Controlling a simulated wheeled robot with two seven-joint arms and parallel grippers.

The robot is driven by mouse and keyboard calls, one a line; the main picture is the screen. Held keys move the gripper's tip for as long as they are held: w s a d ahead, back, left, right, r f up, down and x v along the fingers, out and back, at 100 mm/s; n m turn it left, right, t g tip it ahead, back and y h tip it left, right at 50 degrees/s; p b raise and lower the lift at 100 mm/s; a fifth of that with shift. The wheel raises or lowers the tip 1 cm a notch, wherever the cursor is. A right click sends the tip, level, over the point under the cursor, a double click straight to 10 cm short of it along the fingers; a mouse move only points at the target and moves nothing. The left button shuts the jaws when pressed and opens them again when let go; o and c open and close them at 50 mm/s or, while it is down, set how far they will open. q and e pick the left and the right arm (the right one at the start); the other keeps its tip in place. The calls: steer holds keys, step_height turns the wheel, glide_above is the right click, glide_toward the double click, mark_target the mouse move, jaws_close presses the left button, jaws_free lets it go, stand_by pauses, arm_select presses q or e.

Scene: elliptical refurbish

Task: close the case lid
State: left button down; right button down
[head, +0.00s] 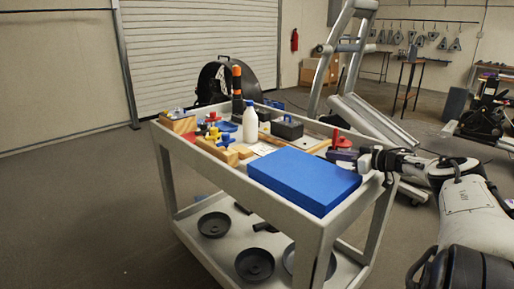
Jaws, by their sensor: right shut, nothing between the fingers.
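A flat blue case-like box (303,181) lies on the near end of the grey cart's top. Its upper face looks flat; I cannot make out a lid seam or hinge. My right gripper (345,156) reaches in from the right, level with the box's far right corner. It is shut and empty, close to that corner; I cannot tell whether it touches the box. My left gripper is not in view.
The cart (236,175) holds a white bottle (250,125), a black-and-orange cylinder (237,95), a dark toolbox (287,128), wooden blocks and a red part (340,140) beside my right gripper. Its lower shelf holds dark round plates (254,265). The floor on the left is clear.

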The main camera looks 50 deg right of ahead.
steer(key=shift+f+b, duration=0.4)
steer(key=shift+f, duration=0.05)
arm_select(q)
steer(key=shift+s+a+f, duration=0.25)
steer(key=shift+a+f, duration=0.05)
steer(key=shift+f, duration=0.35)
arm_select(e)
steer(key=shift+s, duration=0.1)
steer(key=shift+f, duration=0.15)
